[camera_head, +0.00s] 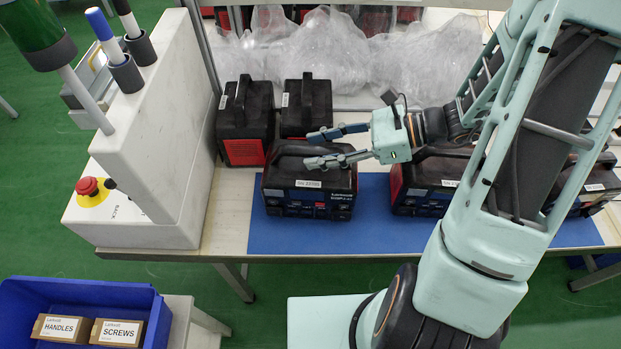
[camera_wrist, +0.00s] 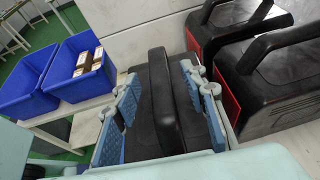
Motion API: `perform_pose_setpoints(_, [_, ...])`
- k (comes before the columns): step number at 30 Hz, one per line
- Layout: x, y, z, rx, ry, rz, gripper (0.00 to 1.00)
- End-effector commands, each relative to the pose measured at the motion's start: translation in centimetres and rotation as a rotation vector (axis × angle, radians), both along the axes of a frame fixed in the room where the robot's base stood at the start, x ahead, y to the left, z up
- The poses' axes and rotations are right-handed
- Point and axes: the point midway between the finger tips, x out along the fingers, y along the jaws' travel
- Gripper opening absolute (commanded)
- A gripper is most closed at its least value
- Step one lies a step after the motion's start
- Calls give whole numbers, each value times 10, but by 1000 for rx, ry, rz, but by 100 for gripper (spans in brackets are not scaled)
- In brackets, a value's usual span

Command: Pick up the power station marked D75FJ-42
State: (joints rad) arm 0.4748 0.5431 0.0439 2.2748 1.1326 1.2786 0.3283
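A black power station with a blue and red front (camera_head: 305,188) stands upright on the blue mat (camera_head: 375,215). Its white label seems to read SN 23795; the small model text on its front is too small to read surely. My gripper (camera_head: 318,148) is open above it, with one finger on each side of its top handle. In the wrist view the black handle (camera_wrist: 165,100) stands between the blue finger pads of my gripper (camera_wrist: 162,75), with gaps on both sides. I cannot tell whether a finger touches the case.
Two dark power stations (camera_head: 245,118) (camera_head: 307,108) stand close behind. More power stations (camera_head: 425,185) are to the right, partly hidden by my arm. A white console with a red emergency button (camera_head: 88,186) is at left. A blue bin (camera_head: 90,290) holds cartons.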

Motion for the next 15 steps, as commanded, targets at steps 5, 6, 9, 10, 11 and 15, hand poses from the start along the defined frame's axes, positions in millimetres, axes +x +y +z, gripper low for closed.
perform_pose_setpoints(5, [2,18,-7,1,1,1,39])
perform_pose_setpoints(6, [2,19,-8,1,1,0,39])
perform_pose_setpoints(9, [2,20,-8,0,0,-1,39])
perform_pose_setpoints(10, [2,20,-8,0,0,-1,39])
perform_pose_setpoints(11, [2,20,-8,0,0,-1,39])
perform_pose_setpoints(15, [2,20,-8,0,0,-1,30])
